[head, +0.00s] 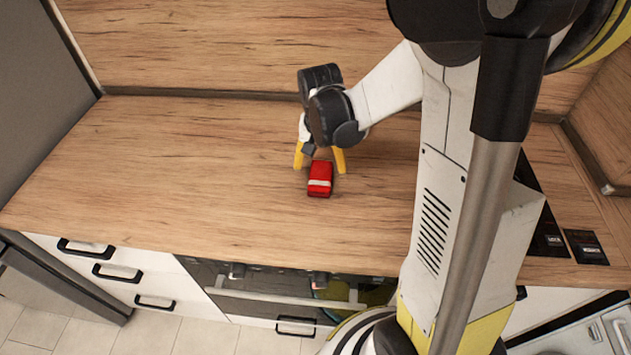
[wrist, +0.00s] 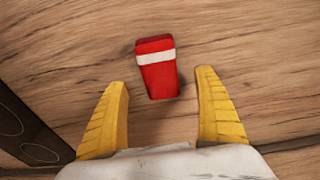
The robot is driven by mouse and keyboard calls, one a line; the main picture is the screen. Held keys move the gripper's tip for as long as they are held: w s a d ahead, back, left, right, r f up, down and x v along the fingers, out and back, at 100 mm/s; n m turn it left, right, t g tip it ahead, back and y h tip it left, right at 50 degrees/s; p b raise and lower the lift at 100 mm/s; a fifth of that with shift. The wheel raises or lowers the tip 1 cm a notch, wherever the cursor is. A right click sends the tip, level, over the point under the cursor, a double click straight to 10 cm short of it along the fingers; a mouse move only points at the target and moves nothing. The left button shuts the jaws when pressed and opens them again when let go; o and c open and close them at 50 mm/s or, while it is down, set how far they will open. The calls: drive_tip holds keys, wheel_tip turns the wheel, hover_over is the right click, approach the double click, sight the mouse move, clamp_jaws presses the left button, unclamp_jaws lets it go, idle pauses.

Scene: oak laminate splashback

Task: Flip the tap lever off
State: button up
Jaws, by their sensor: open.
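No tap or tap lever shows in either view. My gripper (head: 320,168) is low over the wooden counter in the head view, with its two yellow fingers apart. In the wrist view my gripper (wrist: 162,120) is open and empty. A small red object with a white band (head: 320,178) is on the counter just in front of the fingers. In the wrist view the red object (wrist: 158,78) lies ahead of and between the fingertips, and I see no finger touching it.
The wooden counter (head: 180,170) is clear to the left of the red object. A wooden splashback (head: 220,45) rises behind it. Drawers with black handles (head: 105,270) and an oven front (head: 270,285) are below the front edge. Dark panels (head: 585,246) lie at the right.

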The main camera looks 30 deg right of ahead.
sight(320, 174)
drive_tip(key=f, duration=0.2)
drive_tip(key=f+b, duration=0.1)
drive_tip(key=f, duration=0.1)
drive_tip(key=f+b, duration=0.1)
drive_tip(key=f, duration=0.1)
drive_tip(key=shift+w+d, duration=0.2)
drive_tip(key=shift+w, duration=0.05)
drive_tip(key=shift+r, duration=0.15)
drive_tip(key=c, duration=1.4)
drive_tip(key=shift+o, duration=0.2)
drive_tip(key=shift+r, duration=0.6)
wheel_tip(320, 174, up, 3)
drive_tip(key=shift+r+p, duration=0.1)
drive_tip(key=shift+p, duration=0.8)
drive_tip(key=s+d+r+p, duration=0.3)
drive_tip(key=s+d+r, duration=0.2)
drive_tip(key=d, duration=0.5)
drive_tip(key=shift+s+r, duration=0.2)
drive_tip(key=shift+r, duration=0.55)
